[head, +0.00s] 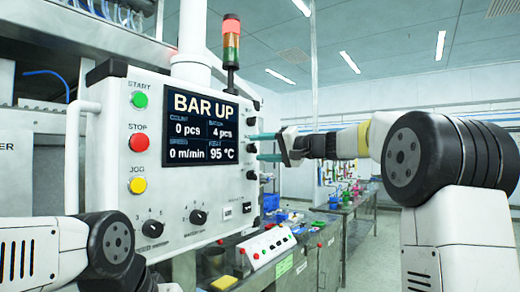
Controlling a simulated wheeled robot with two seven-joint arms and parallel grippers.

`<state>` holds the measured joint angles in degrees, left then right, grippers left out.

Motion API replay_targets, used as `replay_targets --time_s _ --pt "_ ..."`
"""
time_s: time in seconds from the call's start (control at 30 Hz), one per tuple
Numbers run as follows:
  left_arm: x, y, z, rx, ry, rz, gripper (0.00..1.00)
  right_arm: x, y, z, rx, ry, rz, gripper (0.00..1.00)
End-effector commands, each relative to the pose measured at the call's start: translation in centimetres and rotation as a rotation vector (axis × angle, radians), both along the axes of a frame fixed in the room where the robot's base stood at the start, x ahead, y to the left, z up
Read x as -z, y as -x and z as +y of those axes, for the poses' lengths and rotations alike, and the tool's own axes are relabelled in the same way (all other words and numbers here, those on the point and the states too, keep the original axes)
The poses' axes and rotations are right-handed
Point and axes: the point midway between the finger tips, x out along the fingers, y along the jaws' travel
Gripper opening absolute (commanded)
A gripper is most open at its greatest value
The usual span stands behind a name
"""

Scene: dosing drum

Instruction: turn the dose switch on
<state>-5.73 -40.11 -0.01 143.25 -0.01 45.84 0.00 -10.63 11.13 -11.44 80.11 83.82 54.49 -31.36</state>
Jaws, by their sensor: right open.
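A white control panel (165,170) fills the left middle of the head view. Its screen (203,126) reads BAR UP. Two black rotary knobs (198,217) and a small dark-marked white element (227,213) sit on its lower face. Small dark fittings (252,175) line its right side face. I cannot tell which of these is the dose switch, or its state. My right gripper (256,147) is open and empty, its two teal fingers pointing left at the panel's right side. Whether they touch it is unclear. My left arm shows at lower left; its gripper is out of view.
Green, red and yellow buttons (139,142) run down the panel's left part, beside a white handle (76,150). A signal lamp (231,45) stands above. A low sloped button box (268,246) and metal benches (345,212) stand below right. Open floor lies at the far right.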

Motion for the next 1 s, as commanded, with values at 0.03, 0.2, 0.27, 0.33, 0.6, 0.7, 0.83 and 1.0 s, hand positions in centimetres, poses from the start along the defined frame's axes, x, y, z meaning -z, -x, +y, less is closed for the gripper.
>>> replay_targets --time_s 0.03,0.2,0.27,0.33,0.6,0.7,0.83,1.0 --pt "0.0 0.0 0.0 0.0 0.0 0.0 0.36 -0.04 -0.2 0.31 0.0 0.001 -0.001 0.52" --pt "0.0 0.0 0.0 0.0 0.0 0.0 0.36 -0.07 -0.41 0.6 0.001 0.0 -0.001 0.52" --pt "0.0 0.0 0.0 0.0 0.0 0.0 0.36 -0.06 -0.41 0.59 0.001 0.0 0.0 0.52" --pt "0.0 0.0 0.0 0.0 0.0 0.0 0.36 -0.05 -0.41 0.58 0.001 0.0 0.0 0.52" --pt "0.0 0.0 -0.01 0.0 0.0 0.0 0.36 -0.04 -0.39 0.56 0.001 0.0 0.0 0.03" --pt "0.0 0.0 0.0 0.0 0.0 0.0 0.36 -0.03 -0.39 0.55 0.001 0.0 0.0 0.0" --pt "0.0 0.0 0.0 0.0 0.0 0.0 0.36 -0.02 -0.39 0.54 0.001 -0.004 0.006 0.0" --pt "0.0 0.0 -0.01 0.0 0.0 0.0 0.36 0.01 -0.41 0.48 0.001 -0.03 0.041 0.0"
